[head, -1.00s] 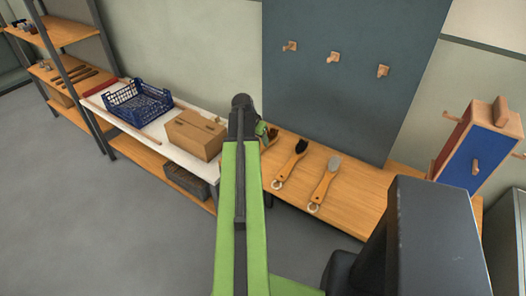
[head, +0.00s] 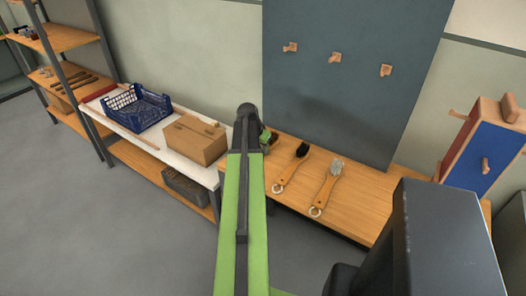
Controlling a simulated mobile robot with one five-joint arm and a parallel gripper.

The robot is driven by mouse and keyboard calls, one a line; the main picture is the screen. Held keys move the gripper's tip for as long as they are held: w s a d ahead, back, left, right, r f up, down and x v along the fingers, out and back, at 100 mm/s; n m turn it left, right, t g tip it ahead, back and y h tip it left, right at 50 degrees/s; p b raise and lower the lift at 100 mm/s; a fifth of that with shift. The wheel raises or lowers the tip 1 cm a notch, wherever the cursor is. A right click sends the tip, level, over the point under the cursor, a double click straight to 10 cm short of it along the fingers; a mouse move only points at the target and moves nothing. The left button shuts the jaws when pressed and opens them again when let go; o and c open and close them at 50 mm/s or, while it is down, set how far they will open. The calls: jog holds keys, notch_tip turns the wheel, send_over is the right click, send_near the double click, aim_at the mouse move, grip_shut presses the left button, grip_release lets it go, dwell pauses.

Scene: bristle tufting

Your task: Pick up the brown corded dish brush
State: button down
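Two wooden-handled brushes lie on the wooden bench (head: 349,210): one with black bristles (head: 303,150) and one with pale grey bristles (head: 336,167). Each has a pale ring at its handle end. A small dark brown part, apparently the head of a brown brush (head: 273,137), shows just right of my arm's tip. The rest of it, including any cord, is hidden behind my arm. My gripper (head: 265,139) is mostly hidden behind my green and black arm, close to that brown part. I cannot tell whether its fingers are open or touching the brush.
A cardboard box (head: 194,142) and a blue crate (head: 138,112) stand on the white-topped table to the left. A dark board with several wooden pegs (head: 335,58) rises behind the bench. A blue-fronted wooden stand (head: 486,152) is at the right. The bench's front right is clear.

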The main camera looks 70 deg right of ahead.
jog(key=shift+r, duration=0.1)
notch_tip(320, 180, up, 4)
jog(key=p, duration=0.4)
jog(key=shift+r+p, duration=0.2)
jog(key=shift+p, duration=0.1)
jog(key=s+a+r+p, duration=0.1)
jog(key=s+r+p, duration=0.5)
jog(key=s, duration=0.5)
jog(key=shift+s+a+r, duration=0.2)
jog(key=shift+s+a, duration=0.05)
jog(key=shift+s, duration=0.05)
